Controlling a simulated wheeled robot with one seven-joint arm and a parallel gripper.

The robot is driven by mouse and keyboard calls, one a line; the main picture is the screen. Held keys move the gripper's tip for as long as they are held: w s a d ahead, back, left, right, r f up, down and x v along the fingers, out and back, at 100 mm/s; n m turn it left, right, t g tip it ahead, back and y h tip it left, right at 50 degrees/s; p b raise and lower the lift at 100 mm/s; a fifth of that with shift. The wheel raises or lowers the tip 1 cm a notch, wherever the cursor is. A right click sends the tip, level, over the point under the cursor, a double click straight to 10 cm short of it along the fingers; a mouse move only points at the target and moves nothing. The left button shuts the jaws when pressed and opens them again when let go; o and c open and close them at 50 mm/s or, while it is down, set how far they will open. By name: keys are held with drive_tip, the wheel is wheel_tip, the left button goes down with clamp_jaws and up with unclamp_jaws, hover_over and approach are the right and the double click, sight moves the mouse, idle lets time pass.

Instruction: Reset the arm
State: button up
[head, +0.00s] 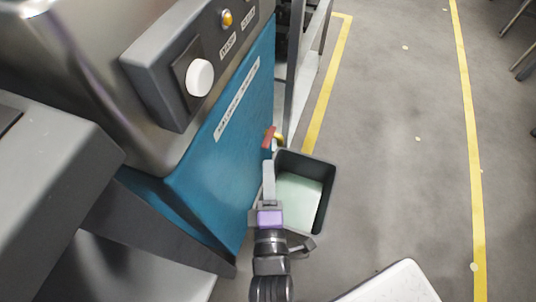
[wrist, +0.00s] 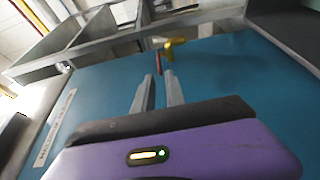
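My gripper (head: 268,168) points away from me beside the blue panel (head: 235,125) of the machine. The wrist view shows its two grey fingers (wrist: 158,76) apart with a narrow gap and nothing between them. A small red and yellow fitting (wrist: 168,46) sticks out from the blue panel beyond the fingertips. In the head view the red part (head: 269,137) is just past the fingertips. I cannot tell whether the fingers touch it.
A dark bin (head: 327,190) with a pale green inside stands on the floor right of my gripper. A grey box with a white knob (head: 200,77) and an amber lamp (head: 227,18) is at upper left. Metal shelving (head: 303,75) stands behind. Grey floor at right is mostly clear.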

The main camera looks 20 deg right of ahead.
drive_tip(key=shift+s+a, duration=0.2)
drive_tip(key=shift+s, duration=0.3)
